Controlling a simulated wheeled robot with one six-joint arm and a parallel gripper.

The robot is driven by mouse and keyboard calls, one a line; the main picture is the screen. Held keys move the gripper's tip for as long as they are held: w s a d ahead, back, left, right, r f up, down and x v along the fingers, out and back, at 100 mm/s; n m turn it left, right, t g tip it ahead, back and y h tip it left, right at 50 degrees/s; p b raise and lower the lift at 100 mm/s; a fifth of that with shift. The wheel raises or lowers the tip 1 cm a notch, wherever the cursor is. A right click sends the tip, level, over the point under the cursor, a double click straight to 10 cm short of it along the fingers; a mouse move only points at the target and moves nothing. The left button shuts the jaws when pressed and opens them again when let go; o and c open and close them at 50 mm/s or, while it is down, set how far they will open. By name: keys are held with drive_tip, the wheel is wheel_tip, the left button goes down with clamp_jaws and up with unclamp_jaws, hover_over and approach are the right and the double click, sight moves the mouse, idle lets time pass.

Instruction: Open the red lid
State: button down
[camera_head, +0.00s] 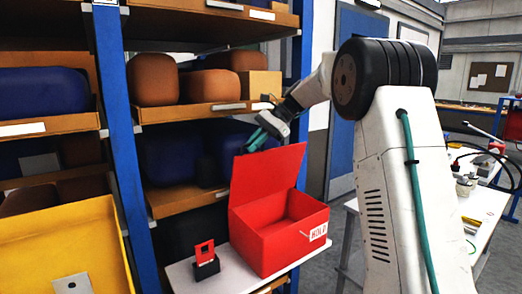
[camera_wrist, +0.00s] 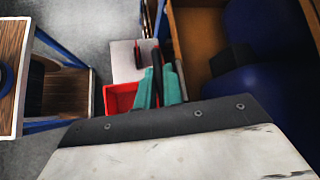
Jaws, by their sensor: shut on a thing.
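The red box (camera_head: 290,245) stands on a white shelf board, with a white label on its front corner. Its red lid (camera_head: 268,182) is swung up and stands tilted at the back left, so the inside of the box shows. My gripper (camera_head: 248,146) is at the lid's top edge, reaching from the upper right, and is shut on the lid. In the wrist view my gripper's teal fingers (camera_wrist: 159,76) have a dark thin edge between them, and the open red box (camera_wrist: 120,97) shows beside them. The fingers' exact contact is hard to see.
A small red and black object (camera_head: 205,260) stands left of the box. A yellow bin (camera_head: 62,245) is at the lower left. Shelves with brown castings (camera_head: 153,80) and dark blue castings (camera_head: 167,155) are close behind my gripper. A blue rack post (camera_head: 122,130) stands left.

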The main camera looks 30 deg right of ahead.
drive_tip(key=shift+w+a, duration=0.35)
drive_tip(key=shift+w, duration=0.1)
drive_tip(key=shift+f, duration=0.1)
drive_tip(key=c, duration=1.5)
unclamp_jaws()
drive_tip(key=shift+d, duration=0.15)
drive_tip(key=shift+v, duration=3.9)
